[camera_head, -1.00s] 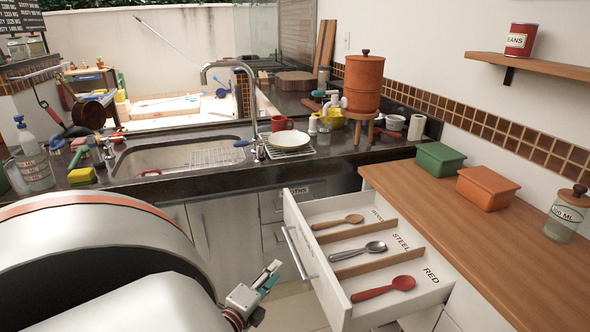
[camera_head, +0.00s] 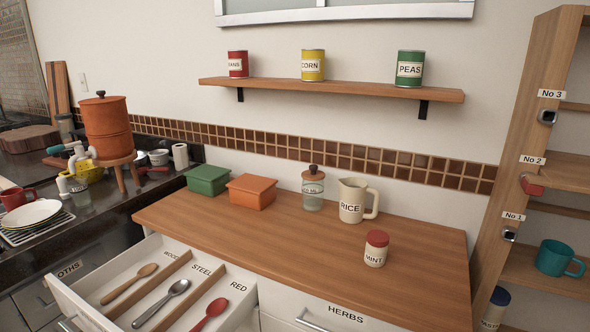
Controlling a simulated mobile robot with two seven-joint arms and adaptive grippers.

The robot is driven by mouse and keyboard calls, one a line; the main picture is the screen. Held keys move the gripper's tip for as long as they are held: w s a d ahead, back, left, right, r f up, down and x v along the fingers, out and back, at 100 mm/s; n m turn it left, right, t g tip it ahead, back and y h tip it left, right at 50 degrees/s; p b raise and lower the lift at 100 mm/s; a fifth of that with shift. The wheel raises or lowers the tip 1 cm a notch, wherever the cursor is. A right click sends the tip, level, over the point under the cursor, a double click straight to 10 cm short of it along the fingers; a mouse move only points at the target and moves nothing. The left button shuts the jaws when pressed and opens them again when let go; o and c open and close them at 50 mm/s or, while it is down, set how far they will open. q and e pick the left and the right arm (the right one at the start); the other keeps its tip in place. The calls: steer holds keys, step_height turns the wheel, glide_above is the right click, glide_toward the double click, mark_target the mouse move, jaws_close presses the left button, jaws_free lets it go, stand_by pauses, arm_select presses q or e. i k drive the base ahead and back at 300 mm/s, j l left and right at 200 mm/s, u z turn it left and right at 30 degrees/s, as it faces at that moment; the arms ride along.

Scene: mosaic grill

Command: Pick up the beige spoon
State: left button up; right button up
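The beige spoon (camera_head: 130,283) lies in the left compartment of the open drawer (camera_head: 88,317), the one labelled for wood. Its bowl points to the back right. A steel spoon (camera_head: 162,303) lies in the middle compartment, labelled STEEL. A red spoon (camera_head: 211,315) lies in the right compartment, labelled RED, and is partly cut off by the picture's lower edge. Neither of my grippers shows in the head view now.
A wooden counter (camera_head: 300,255) behind and right of the drawer bears green (camera_head: 208,180) and orange (camera_head: 251,191) boxes, a glass jar (camera_head: 313,190), a RICE jug (camera_head: 352,202) and a MINT jar (camera_head: 376,250). A wooden shelf unit (camera_head: 522,120) stands at the right. A wall shelf holds cans.

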mark_target(148, 268)
steer(key=u, duration=1.5)
steer(key=i+j+z, duration=0.2)
steer(key=z, duration=0.3)
steer(key=i+j+z, duration=0.1)
steer(key=j+z, duration=0.9)
steer(key=i+l, duration=0.05)
steer(key=l, duration=0.05)
